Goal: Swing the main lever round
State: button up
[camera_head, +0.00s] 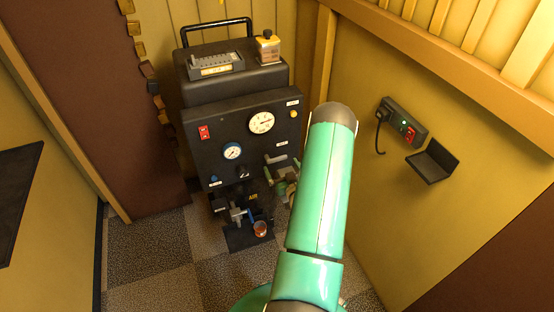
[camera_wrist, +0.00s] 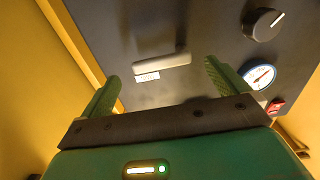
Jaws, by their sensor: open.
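A pale grey bar, which looks like the main lever (camera_head: 276,159), is on the dark front panel of the machine (camera_head: 200,110). It also shows in the wrist view (camera_wrist: 161,61), lying nearly level beside a small white label (camera_wrist: 147,77) too small to read. My gripper (camera_wrist: 161,70) is open, its two green fingers spread toward the panel. In the wrist view the lever appears between and just past the fingertips, with nothing held; the depth gap is hard to tell. In the head view my gripper (camera_head: 279,187) is partly hidden by my arm, low and close to the lever.
A white gauge (camera_head: 261,122), a blue-rimmed gauge (camera_head: 232,151), a red switch (camera_head: 204,132) and a dark knob (camera_wrist: 263,24) share the panel. A clamp with a blue handle (camera_head: 238,213) and an orange cup (camera_head: 260,228) sit below. The right wall bears a socket box (camera_head: 404,121) and shelf (camera_head: 432,162).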

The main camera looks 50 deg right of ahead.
aim_at(277, 160)
jog(key=x, duration=0.5)
jog(key=shift+w, duration=0.1)
jog(key=shift+c, duration=0.5)
jog(key=c, duration=1.3)
jog(key=shift+w+a, duration=0.1)
